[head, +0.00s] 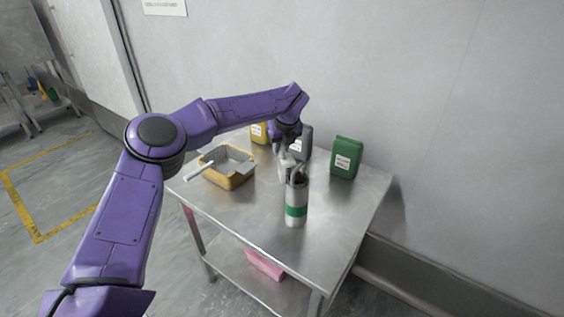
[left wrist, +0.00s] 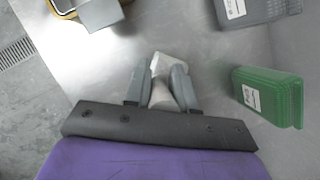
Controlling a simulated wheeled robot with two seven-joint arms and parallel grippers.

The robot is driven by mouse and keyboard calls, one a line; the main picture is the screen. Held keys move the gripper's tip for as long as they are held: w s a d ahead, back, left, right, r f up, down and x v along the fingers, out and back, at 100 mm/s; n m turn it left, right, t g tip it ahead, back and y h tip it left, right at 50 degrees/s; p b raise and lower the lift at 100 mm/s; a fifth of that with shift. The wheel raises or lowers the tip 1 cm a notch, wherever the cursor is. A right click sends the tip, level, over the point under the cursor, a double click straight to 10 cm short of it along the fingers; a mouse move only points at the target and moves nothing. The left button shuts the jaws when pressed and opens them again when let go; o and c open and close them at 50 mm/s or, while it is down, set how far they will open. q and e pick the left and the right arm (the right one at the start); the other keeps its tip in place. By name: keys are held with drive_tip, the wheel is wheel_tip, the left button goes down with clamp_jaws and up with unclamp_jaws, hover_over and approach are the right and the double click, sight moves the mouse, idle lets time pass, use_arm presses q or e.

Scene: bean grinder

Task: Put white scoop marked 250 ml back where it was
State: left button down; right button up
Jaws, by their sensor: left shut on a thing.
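My left gripper (head: 286,156) is over the metal table, reaching down behind the grey cylinder with a green band. It is shut on a small pale thing, which looks like the white scoop (head: 287,167). In the left wrist view the scoop (left wrist: 169,62) shows between and beyond the fingertips (left wrist: 162,85). No 250 ml marking is readable. A yellow tray (head: 231,184) with a grey inside stands left of the gripper, and a pale handle (head: 198,171) sticks out over its left rim. My right gripper is not in view.
The grey cylinder (head: 296,194) stands upright near the table's front. A green canister (head: 345,158) stands at the right, a dark grey canister (head: 304,139) and a yellow canister (head: 259,133) at the back. The table (head: 339,211) is bare at front right. A pink thing (head: 264,264) lies on the lower shelf.

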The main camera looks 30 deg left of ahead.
sight(282, 159)
use_arm(q)
drive_tip(key=f, duration=0.3)
drive_tip(key=f+p, duration=0.1)
drive_tip(key=f, duration=0.1)
drive_tip(key=shift+w+d+f, duration=0.1)
drive_tip(key=shift+w+f, duration=0.15)
drive_tip(key=shift+s+r, duration=0.15)
drive_tip(key=shift+s, duration=0.15)
drive_tip(key=shift+b, duration=0.3)
drive_tip(key=c, duration=0.9)
unclamp_jaws()
drive_tip(key=shift+w, duration=0.1)
drive_tip(key=shift+c, duration=0.2)
